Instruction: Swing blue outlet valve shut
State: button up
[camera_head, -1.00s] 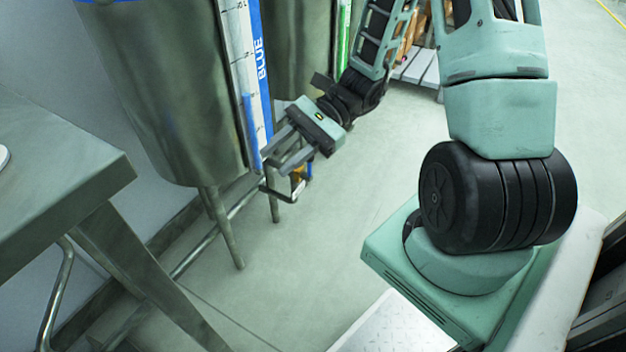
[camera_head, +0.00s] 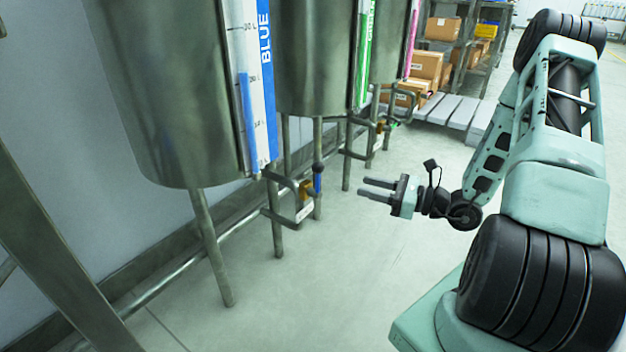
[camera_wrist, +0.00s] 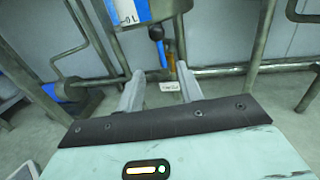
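The blue tank (camera_head: 165,100) stands at the left, with a level gauge and a strip marked BLUE (camera_head: 264,60). Below it, a bent outlet pipe carries a brass valve body (camera_head: 306,189). The blue valve handle (camera_head: 317,184) stands about upright with a dark knob on top. My gripper (camera_head: 361,187) is open and empty to the right of the handle, its fingers pointing left at it, apart from it. In the wrist view, the blue handle (camera_wrist: 164,54) and its knob appear beyond and between my fingertips (camera_wrist: 160,72). A small white tag (camera_wrist: 169,86) shows below the valve.
A second tank (camera_head: 315,60) with a green strip stands behind, and a third with a pink strip farther back. Their outlet pipes and legs lie beyond my gripper. Shelves with boxes (camera_head: 440,35) and a pallet (camera_head: 455,112) are at the back. The floor right of the valve is clear.

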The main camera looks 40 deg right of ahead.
aim_at(318, 180)
jog(key=b+x, duration=0.6)
jog(key=x, duration=0.8)
jog(key=shift+w+a+f, duration=0.1)
jog(key=shift+w+a, duration=0.45)
jog(key=shift+w, duration=0.15)
grip_shut()
